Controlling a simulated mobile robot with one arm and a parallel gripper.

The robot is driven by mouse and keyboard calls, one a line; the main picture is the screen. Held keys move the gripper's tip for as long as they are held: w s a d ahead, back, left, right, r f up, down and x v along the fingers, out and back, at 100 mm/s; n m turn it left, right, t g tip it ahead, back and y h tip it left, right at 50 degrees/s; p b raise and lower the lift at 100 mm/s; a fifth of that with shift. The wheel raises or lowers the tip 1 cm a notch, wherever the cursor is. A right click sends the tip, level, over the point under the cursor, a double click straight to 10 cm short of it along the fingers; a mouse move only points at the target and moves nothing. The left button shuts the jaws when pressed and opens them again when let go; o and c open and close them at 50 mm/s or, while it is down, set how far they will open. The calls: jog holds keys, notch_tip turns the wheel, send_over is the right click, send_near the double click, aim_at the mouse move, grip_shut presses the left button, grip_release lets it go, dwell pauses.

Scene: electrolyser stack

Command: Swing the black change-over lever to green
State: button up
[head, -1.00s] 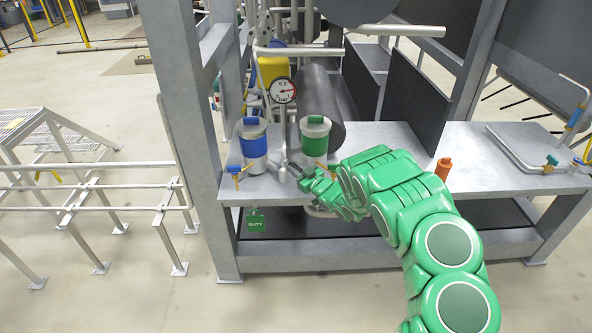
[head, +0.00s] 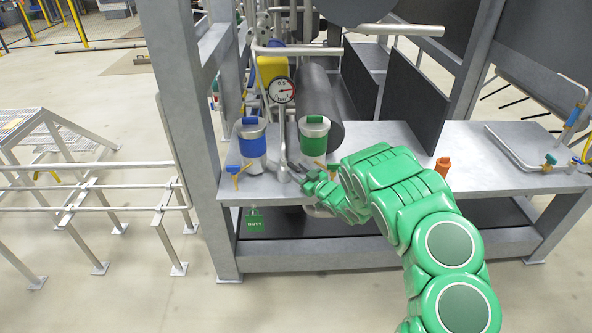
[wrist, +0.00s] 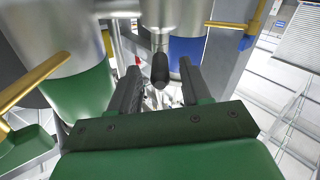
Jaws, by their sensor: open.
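The black change-over lever (wrist: 160,72) shows in the wrist view as a dark rounded knob on a silver stem, pointing towards my gripper. My gripper (head: 297,171) is open, and in the wrist view its two dark fingers stand on either side of the knob, with gaps visible. The green-banded canister (wrist: 80,95) is left of the lever there, and the blue-banded canister (wrist: 187,55) is right of it. In the head view the green-banded canister (head: 313,138) is on the right and the blue-banded one (head: 252,142) on the left; I cannot separate the lever from my fingers there.
A gauge (head: 281,90) stands behind the canisters. Small valves with a blue handle (head: 233,169) and an orange plug (head: 442,166) are on the grey bench (head: 400,145). A green DUTY tag (head: 255,223) hangs at the bench front. A frame post (head: 190,130) stands at left.

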jog(key=shift+v, duration=2.7)
